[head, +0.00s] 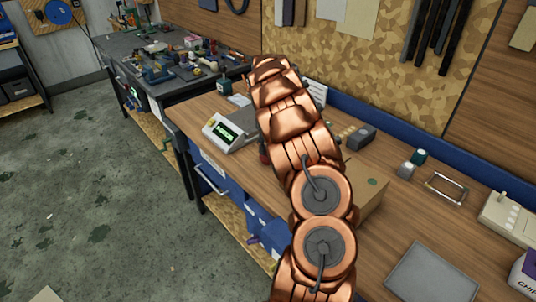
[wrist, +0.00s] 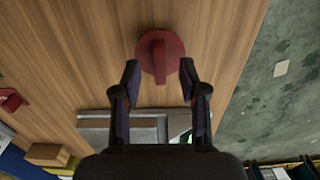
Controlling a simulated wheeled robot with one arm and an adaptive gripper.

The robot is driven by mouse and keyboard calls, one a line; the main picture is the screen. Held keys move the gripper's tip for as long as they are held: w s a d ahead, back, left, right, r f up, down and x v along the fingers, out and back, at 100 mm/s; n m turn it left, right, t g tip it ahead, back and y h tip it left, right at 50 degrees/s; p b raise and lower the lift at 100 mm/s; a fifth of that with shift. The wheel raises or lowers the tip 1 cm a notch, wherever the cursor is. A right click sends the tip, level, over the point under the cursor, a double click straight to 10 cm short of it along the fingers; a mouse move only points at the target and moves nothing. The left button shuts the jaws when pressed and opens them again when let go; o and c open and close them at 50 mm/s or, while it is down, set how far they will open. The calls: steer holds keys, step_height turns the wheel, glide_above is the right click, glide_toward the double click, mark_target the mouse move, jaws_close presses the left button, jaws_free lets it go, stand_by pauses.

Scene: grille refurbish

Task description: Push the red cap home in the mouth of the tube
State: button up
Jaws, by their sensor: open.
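A round red piece with a raised bar across its top, which looks like the red cap (wrist: 174,47), is at the top middle of the wrist view. My gripper (wrist: 160,70) is open, with one fingertip on each side of the red piece's near part. I cannot tell whether either fingertip touches it. No tube shows clearly; anything beneath the red piece is hidden. In the head view my arm hides the gripper, and only a small dark red bit (head: 264,154) shows beside the arm.
A scale with a green display (head: 231,132) stands on the wooden bench (head: 190,108); its grey plate (wrist: 146,123) lies below the red piece in the wrist view. Another red object (wrist: 12,101) is at the left edge. A cardboard box (head: 370,190) is right of my arm.

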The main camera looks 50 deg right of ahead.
step_height(320, 180, down, 2)
jaws_close()
stand_by(0.5)
